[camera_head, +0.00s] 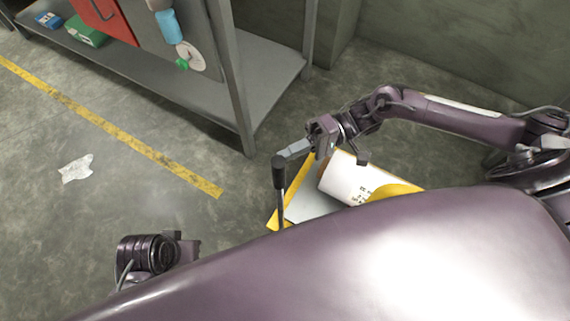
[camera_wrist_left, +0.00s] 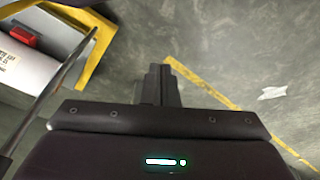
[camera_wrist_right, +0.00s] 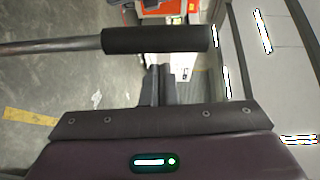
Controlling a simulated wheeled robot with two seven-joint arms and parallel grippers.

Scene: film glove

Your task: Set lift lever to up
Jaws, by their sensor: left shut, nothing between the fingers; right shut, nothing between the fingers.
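The lift lever shows in the head view as a black grip (camera_head: 279,172) on a thin metal rod, standing roughly upright beside a yellow-edged plate. My right gripper (camera_head: 285,153) is shut and empty, its fingertips close to the top of the grip; I cannot tell if they touch. In the right wrist view the black grip (camera_wrist_right: 155,39) lies across the picture just beyond the shut fingers (camera_wrist_right: 158,72). My left gripper (camera_wrist_left: 158,72) is shut and empty over the floor; in the head view its wrist shows low at left. The lever rod (camera_wrist_left: 42,98) crosses the left wrist view's left side.
A white cylinder (camera_head: 347,181) with printed text lies beside the lever on the grey plate. A metal workbench (camera_head: 240,85) with a lower shelf stands behind. Crumpled paper (camera_head: 76,168) and a yellow line (camera_head: 110,129) are on the floor. Open floor lies to the left.

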